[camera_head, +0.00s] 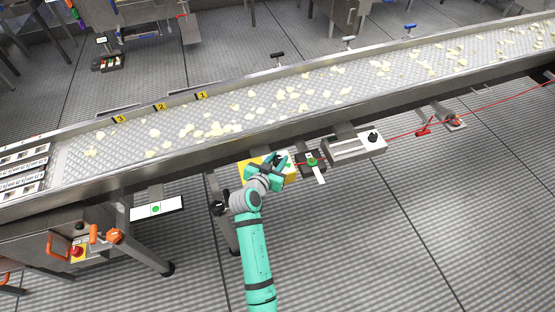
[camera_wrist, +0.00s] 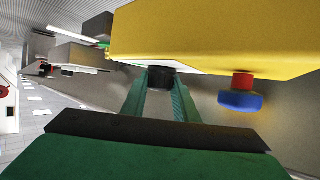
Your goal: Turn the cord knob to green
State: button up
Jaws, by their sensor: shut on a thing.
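A yellow box (camera_head: 291,180) hangs under the front edge of the conveyor in the head view, partly covered by my arm. It fills the top of the wrist view (camera_wrist: 215,35). A black knob (camera_wrist: 161,77) sticks out of the box's underside in the wrist view. My gripper (camera_wrist: 160,88) has its two green fingers on either side of this knob, shut on it. In the head view my gripper (camera_head: 274,165) is at the box, and the knob is hidden there. A blue button with a red collar (camera_wrist: 240,96) sits on the same box, to the right of the knob. The knob's setting cannot be read.
A conveyor (camera_head: 330,110) carrying pale chips runs across the picture above my arm. Right of the box are a green knob (camera_head: 312,162), a grey bracket (camera_head: 355,145) and a red cord (camera_head: 480,108). A table leg (camera_head: 222,220) stands left of my arm. The floor below right is clear.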

jog(key=shift+w+a+r+m+g+h, duration=0.1)
jog(key=shift+m+g+h, duration=0.7)
jog(key=shift+m+h, duration=0.35)
jog(key=shift+w+r+m+g+h, duration=0.1)
jog(key=shift+m+g+h, duration=0.7)
jog(key=shift+m+h, duration=0.3)
jog(key=shift+s+f+m, duration=0.1)
jog(key=shift+m, duration=0.15)
jog(key=o, duration=1.1)
jog(key=shift+c, duration=0.2)
jog(key=shift+s, duration=0.1)
jog(key=v, duration=1)
jog(key=shift+s+a, duration=0.15)
jog(key=shift+a, duration=0.2)
